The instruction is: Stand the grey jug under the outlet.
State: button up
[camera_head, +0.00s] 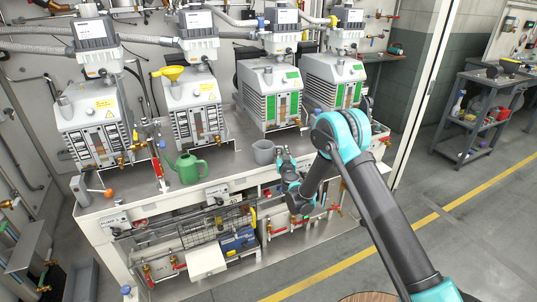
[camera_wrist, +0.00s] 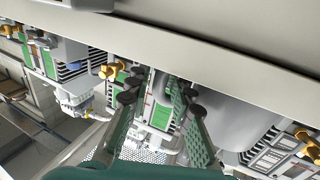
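The grey jug (camera_head: 264,152) stands upright on the metal bench top, near the front edge. My gripper (camera_head: 283,156) is just to its right, at about jug height. In the wrist view, my gripper (camera_wrist: 158,96) has its two fingers spread with no object held between them. A large smooth grey curved surface, apparently the jug (camera_wrist: 235,118), shows right of the right finger; I cannot tell if they touch. Brass taps sit low on the pumps, including one tap (camera_head: 298,121) behind the jug to the right. Which one is the task's outlet is not clear.
A green watering can (camera_head: 188,170) stands on the bench left of the jug. Several vacuum pumps (camera_head: 270,92) line the back of the bench. A red-and-white upright item (camera_head: 158,170) is left of the can. Bare bench top (camera_head: 232,151) lies between can and jug.

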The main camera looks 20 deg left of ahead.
grip_shut()
notch_tip(320, 180, up, 20)
dwell(0.8)
